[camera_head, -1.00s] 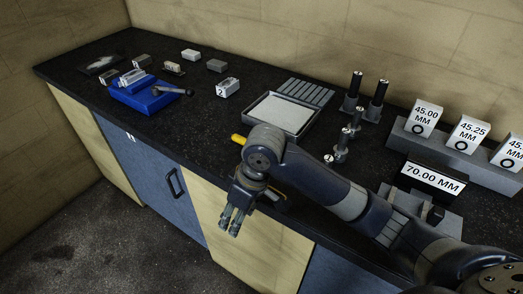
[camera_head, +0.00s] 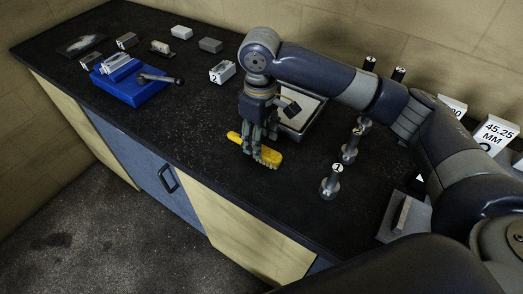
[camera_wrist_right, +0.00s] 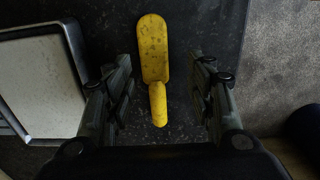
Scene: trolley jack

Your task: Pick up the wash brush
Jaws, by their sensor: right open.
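The wash brush is yellow and lies on the black bench top; in the head view, the brush (camera_head: 266,156) is partly hidden behind my right gripper (camera_head: 262,152). In the right wrist view, the brush (camera_wrist_right: 154,62) lies between the two fingers of the open right gripper (camera_wrist_right: 160,95), with its broad end away and its narrow handle nearer. A gap shows on each side between finger and brush. My left gripper is not in view.
A grey-white tray (camera_head: 291,124) sits just behind the brush and also shows in the right wrist view (camera_wrist_right: 40,80). Several metal posts (camera_head: 331,182) stand to the right. A blue vise (camera_head: 130,84) is at the left. The bench's front edge is close to the brush.

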